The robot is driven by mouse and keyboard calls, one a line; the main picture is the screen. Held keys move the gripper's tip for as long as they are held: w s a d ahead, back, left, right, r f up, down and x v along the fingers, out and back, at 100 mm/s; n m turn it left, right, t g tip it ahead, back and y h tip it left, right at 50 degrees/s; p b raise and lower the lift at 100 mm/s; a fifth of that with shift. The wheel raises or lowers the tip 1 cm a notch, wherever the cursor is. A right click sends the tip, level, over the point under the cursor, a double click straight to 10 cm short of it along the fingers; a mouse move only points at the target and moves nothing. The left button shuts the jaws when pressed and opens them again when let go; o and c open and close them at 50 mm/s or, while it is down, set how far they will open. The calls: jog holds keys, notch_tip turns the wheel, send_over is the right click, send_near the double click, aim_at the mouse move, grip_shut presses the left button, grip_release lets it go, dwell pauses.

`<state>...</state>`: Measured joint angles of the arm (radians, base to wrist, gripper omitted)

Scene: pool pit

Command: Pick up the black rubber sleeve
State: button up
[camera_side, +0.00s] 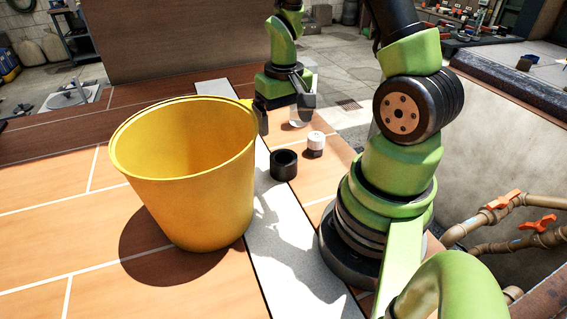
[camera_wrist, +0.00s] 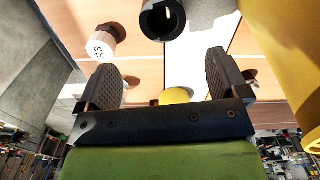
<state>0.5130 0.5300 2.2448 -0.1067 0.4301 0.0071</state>
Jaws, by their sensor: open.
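The black rubber sleeve (camera_side: 284,172) is a short hollow ring on the pale strip beside the yellow bucket. In the wrist view the sleeve (camera_wrist: 150,30) is at the top middle, cut by the frame edge, beyond my fingertips. My gripper (camera_side: 285,112) is behind the sleeve in the side view, with its jaws apart. The sleeve is clear of the fingers.
A large yellow bucket (camera_side: 185,180) stands left of the sleeve; its side (camera_wrist: 290,45) fills the wrist view's right. A small white-topped container (camera_side: 316,141) stands just right of the sleeve, and shows with lettering (camera_wrist: 103,42). Pipes with orange valves (camera_side: 503,199) are far right.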

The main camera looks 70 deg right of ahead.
send_over(284, 161)
jog(key=a, duration=0.1)
jog(key=f, duration=0.5)
jog(key=shift+s+a+f, duration=0.1)
jog(key=shift+s+f, duration=0.15)
jog(key=shift+f, duration=0.05)
jog(key=shift+s+a+f, duration=0.1)
jog(key=shift+a+f, duration=0.1)
jog(key=shift+f, duration=1.1)
jog(key=shift+a+f, duration=0.15)
jog(key=shift+f, duration=1.1)
jog(key=c, duration=1.2)
jog(key=shift+r, duration=0.1)
